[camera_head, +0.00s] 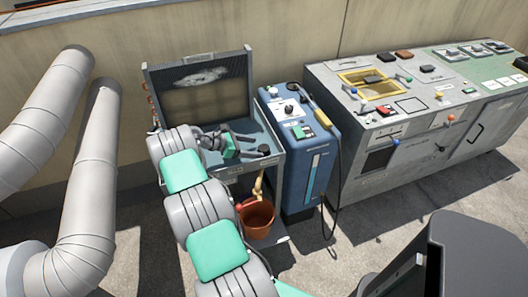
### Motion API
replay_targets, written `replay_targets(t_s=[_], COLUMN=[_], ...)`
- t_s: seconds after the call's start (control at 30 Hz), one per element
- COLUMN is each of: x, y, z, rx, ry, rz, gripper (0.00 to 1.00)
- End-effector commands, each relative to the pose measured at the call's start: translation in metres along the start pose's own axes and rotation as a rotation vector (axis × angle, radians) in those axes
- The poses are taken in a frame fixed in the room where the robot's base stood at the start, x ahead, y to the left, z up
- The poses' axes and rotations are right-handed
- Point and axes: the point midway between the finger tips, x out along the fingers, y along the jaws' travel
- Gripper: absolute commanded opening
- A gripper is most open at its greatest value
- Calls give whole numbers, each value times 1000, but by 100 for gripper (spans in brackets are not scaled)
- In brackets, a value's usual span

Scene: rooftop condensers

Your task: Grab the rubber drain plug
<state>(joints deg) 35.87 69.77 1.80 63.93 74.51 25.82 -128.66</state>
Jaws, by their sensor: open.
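My arm reaches over an open-topped grey wash station with a raised back panel (205,97). My gripper (249,146) is low over the station's front right part, its dark fingers pointing right and apart. A small black round piece (263,149) sits on the station's front right edge, just beyond the fingertips; it looks like the rubber drain plug, but it is too small to be sure. I cannot tell whether the fingers touch it. The arm and gripper hide much of the station's left and middle.
An orange-brown bucket (257,222) stands below the station's front. A blue cabinet (318,165) with a handheld tool and hanging cable stands close on the right. A long grey control bench (370,135) is further right. Large pale ducts (88,190) rise at left.

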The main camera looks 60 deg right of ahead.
Motion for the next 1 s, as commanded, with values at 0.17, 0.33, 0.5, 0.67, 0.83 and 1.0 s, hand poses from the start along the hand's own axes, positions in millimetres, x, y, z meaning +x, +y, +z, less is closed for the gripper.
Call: replay_targets(t_s=[0.17,0.33,0.5,0.67,0.83,1.0], x=[25,52,54,54,54,54], y=[-1,0,1,0,0,0], z=[0,0,-1,-1,-1,-1], rx=[0,2,1,1,1,1], ry=[1,2,3,3,3,3], rz=[-3,0,3,2,2,2], gripper=[71,71,71,61,47,33])
